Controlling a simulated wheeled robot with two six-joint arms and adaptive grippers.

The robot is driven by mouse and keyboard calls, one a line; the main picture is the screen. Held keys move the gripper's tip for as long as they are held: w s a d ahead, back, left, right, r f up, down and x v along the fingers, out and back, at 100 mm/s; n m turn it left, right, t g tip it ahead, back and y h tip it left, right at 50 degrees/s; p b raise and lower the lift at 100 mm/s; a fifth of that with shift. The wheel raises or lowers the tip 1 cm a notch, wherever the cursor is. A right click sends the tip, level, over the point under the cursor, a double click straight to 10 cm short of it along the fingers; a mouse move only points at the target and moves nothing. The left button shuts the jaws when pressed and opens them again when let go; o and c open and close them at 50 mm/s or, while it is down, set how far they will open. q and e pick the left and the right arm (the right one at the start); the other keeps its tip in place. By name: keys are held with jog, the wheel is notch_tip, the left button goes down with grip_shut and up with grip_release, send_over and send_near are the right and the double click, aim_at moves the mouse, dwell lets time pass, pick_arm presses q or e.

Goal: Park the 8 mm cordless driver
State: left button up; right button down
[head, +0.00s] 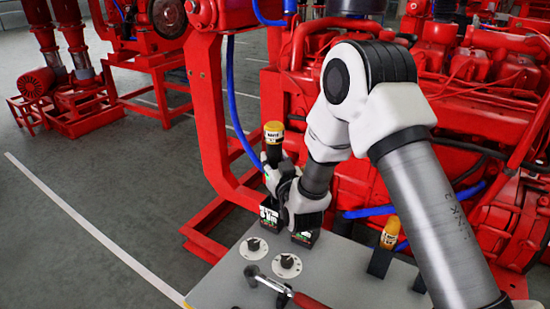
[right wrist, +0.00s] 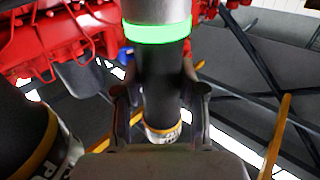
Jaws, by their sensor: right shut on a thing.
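My right gripper (head: 277,180) is shut on a dark cordless driver with a yellow labelled cap (head: 273,132), held upright over the back left of the grey table. In the right wrist view the driver's black body (right wrist: 160,85) is between the two fingers, with a bright green band at one end and a yellow-and-white band at the other. The label is too small to read, so its size cannot be told. Below the gripper are black blocks with white-green labels (head: 269,217) and (head: 305,238); the gripper partly hides where driver and blocks meet. My left gripper is not in view.
A second yellow-capped tool (head: 390,233) stands in a black holder (head: 379,263) at the table's right. The red engine frame (head: 212,120) rises close behind.

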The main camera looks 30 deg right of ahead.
jog(key=shift+f+b, duration=2.6)
jog(key=shift+f, duration=0.9)
jog(key=shift+f+b, duration=0.9)
jog(key=shift+f, duration=0.05)
jog(key=c, duration=0.6)
grip_release()
jog(key=shift+s, duration=0.1)
jog(key=shift+f, duration=0.1)
jog(key=v, duration=1.2)
